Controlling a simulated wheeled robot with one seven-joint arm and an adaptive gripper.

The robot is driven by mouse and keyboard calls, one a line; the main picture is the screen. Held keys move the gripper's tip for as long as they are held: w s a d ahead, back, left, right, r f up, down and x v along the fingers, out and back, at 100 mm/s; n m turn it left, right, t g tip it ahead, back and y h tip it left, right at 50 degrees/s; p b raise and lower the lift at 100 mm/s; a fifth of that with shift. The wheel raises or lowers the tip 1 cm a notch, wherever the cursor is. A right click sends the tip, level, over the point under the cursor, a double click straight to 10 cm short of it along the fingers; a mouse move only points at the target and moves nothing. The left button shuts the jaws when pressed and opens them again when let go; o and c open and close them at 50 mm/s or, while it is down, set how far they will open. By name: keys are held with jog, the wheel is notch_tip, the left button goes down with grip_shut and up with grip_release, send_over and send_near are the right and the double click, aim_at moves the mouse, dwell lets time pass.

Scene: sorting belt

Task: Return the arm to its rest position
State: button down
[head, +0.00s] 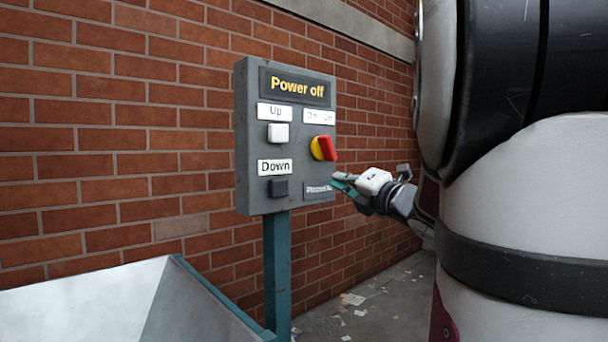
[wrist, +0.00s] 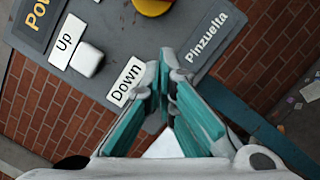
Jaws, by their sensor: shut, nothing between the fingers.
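My gripper (head: 340,183) is shut and empty in the head view, just in front of the lower right part of a grey control panel (head: 246,140). In the wrist view, the teal fingers of my gripper (wrist: 165,68) come together in front of the panel (wrist: 130,30), near the "Down" and "Pinzuella" labels. I cannot tell whether the fingers touch the panel. My arm (head: 530,200) fills the right side of the head view.
The panel reads "Power off" and has a white button (head: 278,132), a dark button (head: 278,187) and a red-yellow knob (head: 324,148). It stands on a teal post (head: 277,270) before a brick wall (head: 110,130). A metal chute (head: 90,310) is lower left. Scraps litter the floor (head: 395,300).

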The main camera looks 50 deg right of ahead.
jog(key=shift+s+a, duration=0.15)
jog(key=shift+s, duration=0.3)
dwell(0.3)
